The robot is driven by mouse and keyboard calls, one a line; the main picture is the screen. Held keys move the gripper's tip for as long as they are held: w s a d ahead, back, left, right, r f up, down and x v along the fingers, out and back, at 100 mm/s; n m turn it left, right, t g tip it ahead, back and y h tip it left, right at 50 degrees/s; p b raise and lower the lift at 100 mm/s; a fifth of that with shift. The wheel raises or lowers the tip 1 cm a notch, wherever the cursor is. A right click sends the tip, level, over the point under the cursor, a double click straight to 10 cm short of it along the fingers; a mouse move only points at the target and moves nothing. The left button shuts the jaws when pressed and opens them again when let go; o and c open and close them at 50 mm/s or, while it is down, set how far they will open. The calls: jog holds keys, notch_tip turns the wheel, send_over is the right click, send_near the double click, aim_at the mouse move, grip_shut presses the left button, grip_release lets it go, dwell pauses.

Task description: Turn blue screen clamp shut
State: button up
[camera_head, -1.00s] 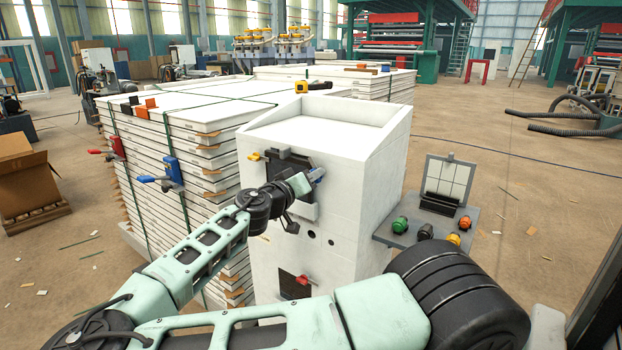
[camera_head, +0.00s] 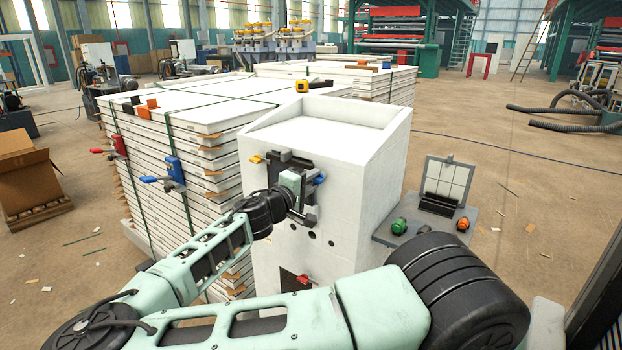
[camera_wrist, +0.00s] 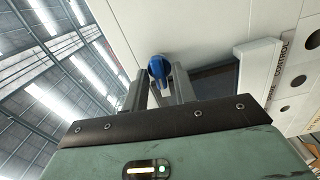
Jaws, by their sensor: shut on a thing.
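The blue screen clamp (camera_head: 320,179) is on the front of the white machine housing (camera_head: 365,190), at the right edge of the dark screen opening. Its blue handle (camera_wrist: 157,68) shows between my fingertips in the wrist view. My gripper (camera_head: 312,198) is at the clamp, with its fingers closed on the blue handle. In the wrist view my gripper (camera_wrist: 158,76) has one finger on each side of the handle. The rest of the clamp is mostly hidden by my fingers and wrist.
A yellow-handled clamp (camera_head: 256,158) is at the opening's upper left. A red handle (camera_head: 304,279) is lower on the housing. Stacked white panels (camera_head: 190,125) stand close on the left.

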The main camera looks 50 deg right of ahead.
jog(key=shift+w+n, duration=0.1)
jog(key=shift+n, duration=0.4)
jog(key=o, duration=0.7)
jog(key=shift+c, duration=0.2)
jog(key=shift+a, duration=0.15)
jog(key=s+a+b, duration=0.1)
jog(key=a+b, duration=0.2)
jog(key=a, duration=1.4)
jog(key=shift+s, duration=0.25)
